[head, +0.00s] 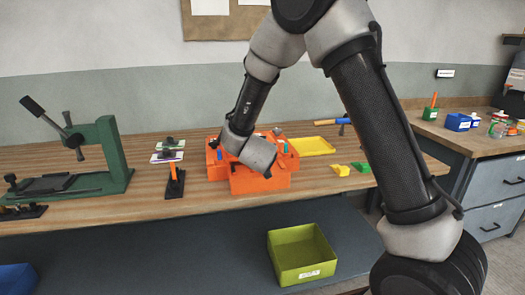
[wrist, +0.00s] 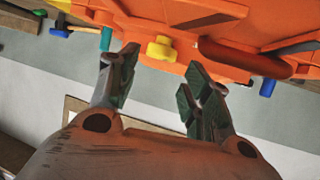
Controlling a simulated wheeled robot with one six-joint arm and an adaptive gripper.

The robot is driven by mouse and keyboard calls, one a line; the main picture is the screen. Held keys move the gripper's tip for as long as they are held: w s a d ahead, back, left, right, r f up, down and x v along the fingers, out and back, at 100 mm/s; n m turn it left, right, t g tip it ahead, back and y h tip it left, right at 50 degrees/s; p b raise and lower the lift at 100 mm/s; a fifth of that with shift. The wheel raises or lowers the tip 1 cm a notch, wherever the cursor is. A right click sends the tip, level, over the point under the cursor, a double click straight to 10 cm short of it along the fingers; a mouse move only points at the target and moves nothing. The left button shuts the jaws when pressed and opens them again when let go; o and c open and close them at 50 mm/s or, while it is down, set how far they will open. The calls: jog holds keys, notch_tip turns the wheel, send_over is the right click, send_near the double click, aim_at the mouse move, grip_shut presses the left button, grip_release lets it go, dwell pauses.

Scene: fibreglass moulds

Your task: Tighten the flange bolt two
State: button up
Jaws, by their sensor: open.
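The orange mould (head: 262,182) sits on the wooden bench, its top partly hidden by my arm. In the wrist view its orange body (wrist: 245,20) fills the top. Coloured bolts stand along its edge: a yellow one (wrist: 161,48), a teal one (wrist: 105,38) and a blue one (wrist: 267,87). No number shows, so I cannot tell which is flange bolt two. My gripper (wrist: 162,66) is open and empty. The yellow bolt lies between and just beyond its fingertips, apparently not gripped. In the head view my gripper's fingers are hidden.
A green press (head: 108,155) stands at the left. A small stand with an orange post (head: 173,178) is left of the mould. A yellow tray (head: 312,146) and small yellow (head: 341,170) and green (head: 361,167) blocks lie right. A green bin (head: 302,254) is below.

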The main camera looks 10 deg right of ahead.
jog(key=v, duration=0.7)
